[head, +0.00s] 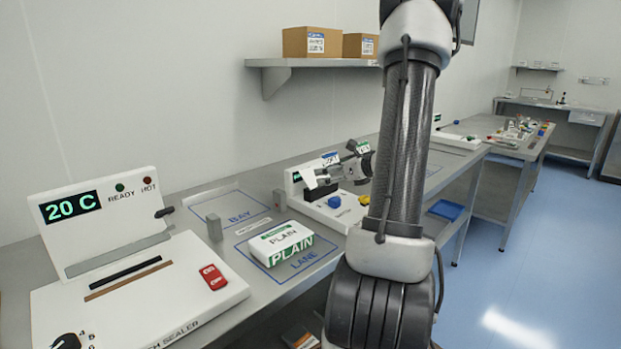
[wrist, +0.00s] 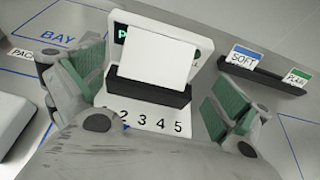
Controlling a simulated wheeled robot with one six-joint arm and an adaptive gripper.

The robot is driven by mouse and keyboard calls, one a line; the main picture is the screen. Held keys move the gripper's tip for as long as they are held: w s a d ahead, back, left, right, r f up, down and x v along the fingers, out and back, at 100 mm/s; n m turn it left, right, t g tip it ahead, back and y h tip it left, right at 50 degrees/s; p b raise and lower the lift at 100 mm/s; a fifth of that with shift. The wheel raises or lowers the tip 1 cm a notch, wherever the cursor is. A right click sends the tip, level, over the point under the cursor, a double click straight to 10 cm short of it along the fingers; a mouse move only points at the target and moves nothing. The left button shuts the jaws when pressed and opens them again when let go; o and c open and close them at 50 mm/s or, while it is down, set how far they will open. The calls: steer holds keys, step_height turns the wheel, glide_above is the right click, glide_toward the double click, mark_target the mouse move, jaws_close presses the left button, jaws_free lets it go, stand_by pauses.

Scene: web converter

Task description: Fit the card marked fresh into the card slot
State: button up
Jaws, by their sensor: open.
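A blank white card (wrist: 158,55) stands upright in a black slot (wrist: 148,92) on a white machine, in the wrist view. Its visible face bears no mark, so I cannot tell whether it is the fresh one. My gripper (wrist: 152,88) is open, with green-padded fingers to the left and right of the card and apart from it. A blue-topped card (wrist: 244,59) reading SOFT and a green-topped card (wrist: 296,78) stand in a dark rack at the right.
A white and green carton (head: 281,243) marked PLAIN lies in the LANE outline. A sealer (head: 140,290) reading 20 C stands at the left, with a red block (head: 213,277) on it. The BAY outline (head: 240,205) is mostly clear. A shelf (head: 300,63) hangs above.

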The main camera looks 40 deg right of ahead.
mark_target(317, 178)
steer(key=x, duration=0.6)
steer(key=shift+w+a, duration=0.2)
steer(key=shift+w, duration=0.15)
steer(key=c, duration=0.6)
